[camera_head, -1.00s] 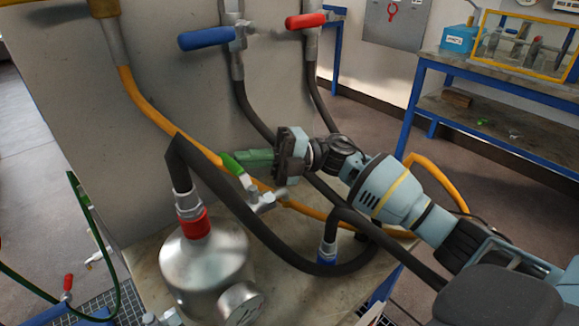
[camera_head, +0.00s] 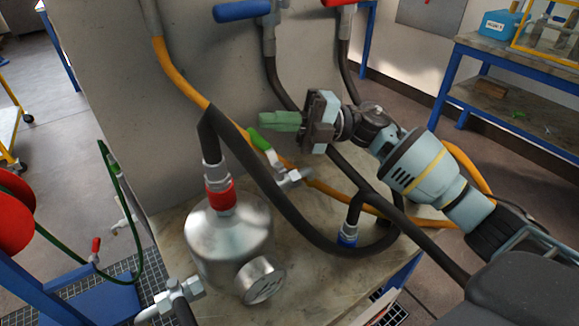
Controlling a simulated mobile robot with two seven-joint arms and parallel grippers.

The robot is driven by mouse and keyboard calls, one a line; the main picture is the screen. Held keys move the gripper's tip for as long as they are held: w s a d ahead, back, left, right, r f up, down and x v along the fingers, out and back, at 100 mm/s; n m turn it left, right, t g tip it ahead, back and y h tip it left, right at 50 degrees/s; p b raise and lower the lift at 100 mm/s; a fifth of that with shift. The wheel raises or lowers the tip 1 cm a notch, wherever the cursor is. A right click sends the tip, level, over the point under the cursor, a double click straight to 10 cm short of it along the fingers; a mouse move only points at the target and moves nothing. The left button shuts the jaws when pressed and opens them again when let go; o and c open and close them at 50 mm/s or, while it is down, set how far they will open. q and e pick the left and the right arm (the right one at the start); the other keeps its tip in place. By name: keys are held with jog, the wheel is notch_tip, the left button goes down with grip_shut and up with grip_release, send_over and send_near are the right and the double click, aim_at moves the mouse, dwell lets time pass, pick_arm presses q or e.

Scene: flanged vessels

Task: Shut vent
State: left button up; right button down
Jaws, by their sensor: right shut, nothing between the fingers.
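A steel vessel (camera_head: 230,240) with a red collar (camera_head: 220,195) and a round gauge (camera_head: 262,281) stands on the bench. A valve with a green lever (camera_head: 260,141) and a metal body (camera_head: 292,179) sits behind it on the orange hose. Which valve is the vent is not marked. My right gripper (camera_head: 264,120) reaches in from the right with its green fingers shut and empty. In the picture the fingers lie just above the green lever; a small gap shows between them. My left gripper is out of view.
Black hoses (camera_head: 290,222) loop across the bench around the valve. A blue lever (camera_head: 243,11) and a red lever (camera_head: 338,3) hang on the panel above. A metal fitting (camera_head: 172,300) juts out at the vessel's front left. A blue-framed shelf (camera_head: 480,95) stands at right.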

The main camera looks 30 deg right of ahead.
jog(key=s+a, duration=0.2)
jog(key=s, duration=0.5)
jog(key=s+a+r, duration=0.1)
jog(key=s+a, duration=0.1)
jog(key=s, duration=0.5)
jog(key=shift+a, duration=0.35)
